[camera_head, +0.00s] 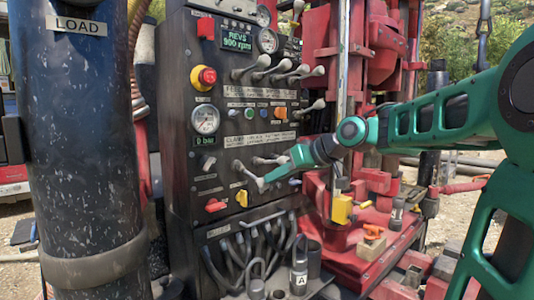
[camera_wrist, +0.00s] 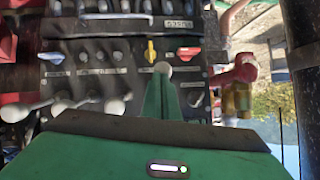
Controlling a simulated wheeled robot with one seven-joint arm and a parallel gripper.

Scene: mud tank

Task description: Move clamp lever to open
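The control panel (camera_head: 240,110) stands in the middle of the head view, with a row of levers under a partly readable clamp label (camera_head: 260,139). The leftmost lever of this row (camera_head: 250,175) has a pale round knob at its end. My gripper (camera_head: 267,179) reaches in from the right, its tip at this knob. In the wrist view, the green fingers (camera_wrist: 162,98) lie close together and look shut. A pale knob (camera_wrist: 163,69) shows right at their tips. I cannot tell whether they touch it or grip it. The lever's shaft is mostly hidden in the wrist view.
More ball-ended levers (camera_head: 275,72) stick out higher on the panel. A red emergency button (camera_head: 204,77), a pressure gauge (camera_head: 205,119) and a yellow knob (camera_head: 242,198) are to the left. Hoses (camera_head: 250,250) hang below. Red drill machinery (camera_head: 375,200) stands to the right.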

